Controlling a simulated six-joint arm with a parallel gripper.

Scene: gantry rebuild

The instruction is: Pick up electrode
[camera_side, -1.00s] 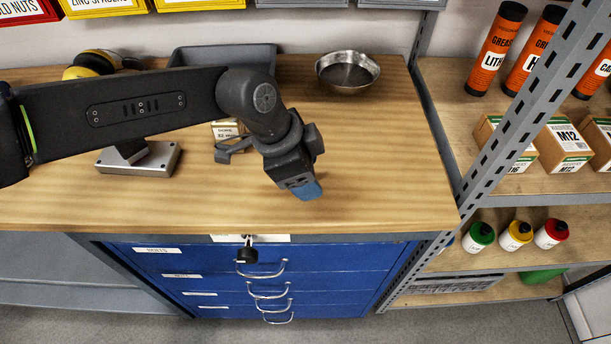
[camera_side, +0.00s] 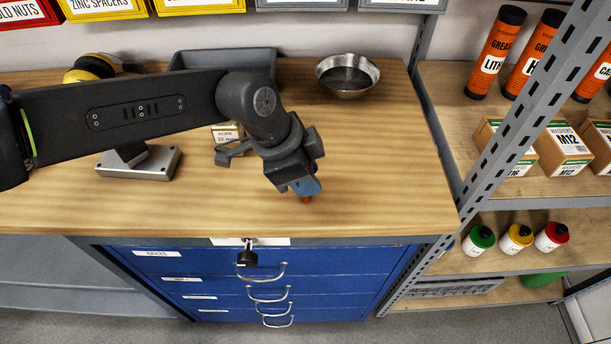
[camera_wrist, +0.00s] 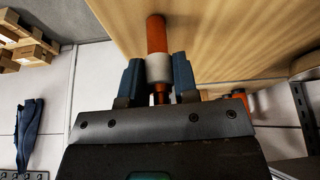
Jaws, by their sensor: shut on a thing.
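The electrode (camera_wrist: 157,36) is a copper-orange rod with a pale white band near its middle. In the wrist view my gripper (camera_wrist: 158,76) has its blue fingers on both sides of the white band, shut on it. The rod's far end points toward the wooden bench top. In the side view my gripper (camera_side: 305,187) is low over the bench near its front edge. A small orange tip of the electrode (camera_side: 306,199) shows just below the blue fingers; the rest is hidden by them. I cannot tell whether the tip touches the wood.
The wooden bench (camera_side: 390,180) is clear to the right of my gripper. A metal bowl (camera_side: 347,84), a grey tray (camera_side: 262,58) and yellow earmuffs (camera_side: 90,66) stand at the back. A shelf upright (camera_side: 508,115) rises on the right.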

